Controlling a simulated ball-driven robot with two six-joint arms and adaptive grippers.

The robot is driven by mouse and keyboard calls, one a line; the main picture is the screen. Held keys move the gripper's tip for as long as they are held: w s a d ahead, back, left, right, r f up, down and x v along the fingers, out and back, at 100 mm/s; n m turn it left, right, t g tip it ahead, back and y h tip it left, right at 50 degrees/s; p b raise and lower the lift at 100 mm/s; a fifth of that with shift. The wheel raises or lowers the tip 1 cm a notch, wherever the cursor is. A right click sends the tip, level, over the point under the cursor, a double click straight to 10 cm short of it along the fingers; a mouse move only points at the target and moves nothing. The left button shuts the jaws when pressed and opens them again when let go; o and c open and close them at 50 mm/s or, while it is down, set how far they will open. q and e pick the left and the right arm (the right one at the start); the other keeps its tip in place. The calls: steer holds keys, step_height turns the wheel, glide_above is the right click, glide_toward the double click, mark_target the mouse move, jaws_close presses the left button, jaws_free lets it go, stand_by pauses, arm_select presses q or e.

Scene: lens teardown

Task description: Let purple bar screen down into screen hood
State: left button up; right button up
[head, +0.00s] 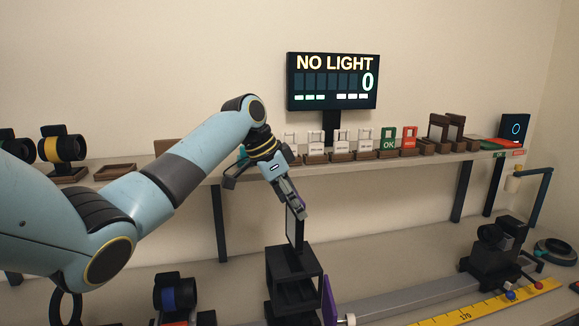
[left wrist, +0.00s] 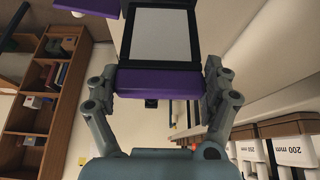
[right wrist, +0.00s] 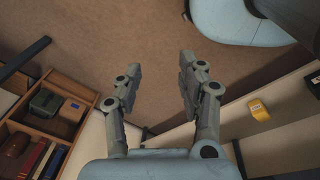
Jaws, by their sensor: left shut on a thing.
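My left gripper (head: 292,203) is shut on the purple bar (left wrist: 158,82) of the screen. The screen is a white panel (left wrist: 160,35) in a black frame, with the bar between the two fingers in the left wrist view. In the head view the screen (head: 295,228) hangs upright below the gripper, at the top of the black screen hood (head: 293,270). Its lower edge is at or just inside the hood's top; I cannot tell how deep. My right gripper (right wrist: 160,75) is open and empty in the right wrist view; it is outside the head view.
A purple panel (head: 328,302) stands right of the hood. A grey rail (head: 400,299) and a yellow ruler (head: 490,310) run right to a dark device (head: 495,255). A back shelf (head: 400,160) carries lenses and labelled cards. A display (head: 333,81) reads NO LIGHT, 0.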

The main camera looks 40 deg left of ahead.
mark_target(291, 245)
arm_select(q)
steer(key=shift+s+a+r, duration=0.1)
steer(key=shift+s+r, duration=0.15)
steer(key=shift+s+f, duration=0.1)
steer(key=shift+f+m, duration=0.2)
steer(key=shift+m, duration=0.1)
step_height(291, 245, down, 9)
steer(key=b, duration=1)
steer(key=shift+f, duration=1)
arm_select(e)
step_height(291, 245, down, 9)
steer(key=a, duration=0.1)
steer(key=shift+f, duration=0.15)
steer(key=shift+a, duration=0.1)
arm_select(q)
steer(key=shift+p, duration=0.75)
arm_select(e)
steer(key=shift+r, duration=0.8)
arm_select(q)
steer(key=shift+f, duration=0.35)
arm_select(e)
steer(key=shift+f, duration=0.15)
